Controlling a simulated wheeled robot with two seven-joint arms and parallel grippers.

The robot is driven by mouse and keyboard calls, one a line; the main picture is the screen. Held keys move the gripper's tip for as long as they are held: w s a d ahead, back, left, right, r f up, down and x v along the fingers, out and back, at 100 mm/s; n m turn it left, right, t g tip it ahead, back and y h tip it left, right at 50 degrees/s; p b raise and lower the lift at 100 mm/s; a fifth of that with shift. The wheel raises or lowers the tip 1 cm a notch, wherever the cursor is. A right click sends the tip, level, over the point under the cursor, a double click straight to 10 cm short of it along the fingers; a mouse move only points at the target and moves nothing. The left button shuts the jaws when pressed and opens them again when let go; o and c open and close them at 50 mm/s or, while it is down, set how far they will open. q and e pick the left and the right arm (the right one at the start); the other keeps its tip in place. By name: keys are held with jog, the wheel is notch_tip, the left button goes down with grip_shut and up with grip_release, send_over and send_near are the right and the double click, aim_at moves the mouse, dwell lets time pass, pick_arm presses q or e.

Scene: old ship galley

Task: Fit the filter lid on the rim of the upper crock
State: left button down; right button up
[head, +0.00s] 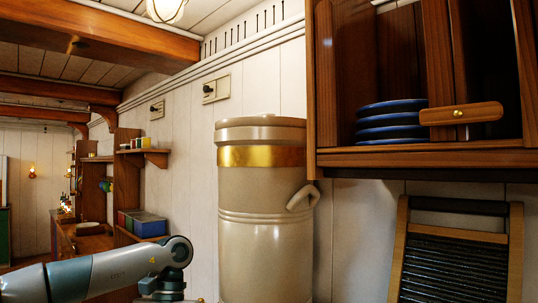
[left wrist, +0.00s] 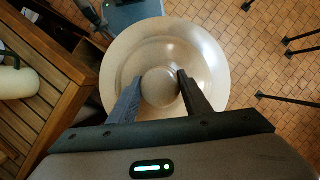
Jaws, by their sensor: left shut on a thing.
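The filter lid (left wrist: 205,55) is a round, pale beige disc with a raised rim and a round knob (left wrist: 160,88) at its middle. My left gripper (left wrist: 160,90) is shut on the knob, one dark finger on each side, holding the lid over the tiled floor beside a wooden top. The tall beige crock (head: 262,195) with a gold band stands against the white wall in the head view. Its upper rim (head: 262,125) is seen from below, so its opening is hidden. My left forearm reaches in at lower left; its gripper and the lid are out of that view. My right gripper is in neither view.
A wooden cabinet (head: 420,158) with blue plates (head: 390,122) hangs close right of the crock. A washboard (head: 455,250) leans below it. In the left wrist view, a slatted wooden top (left wrist: 60,85) bears a cream object (left wrist: 18,82); thin dark legs stand at right.

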pick_arm(q)
jog(key=shift+s+f, duration=0.3)
jog(key=shift+f, duration=0.15)
jog(key=s+f, duration=0.2)
jog(key=f, duration=0.1)
jog(key=s+f, duration=0.2)
jog(key=f, duration=0.1)
jog(key=s+f, duration=0.2)
jog(key=f, duration=0.1)
jog(key=shift+s+a, duration=0.1)
jog(key=shift+s, duration=0.3)
jog(key=s+f, duration=0.6)
jog(key=s, duration=0.3)
jog(key=shift+s, duration=0.1)
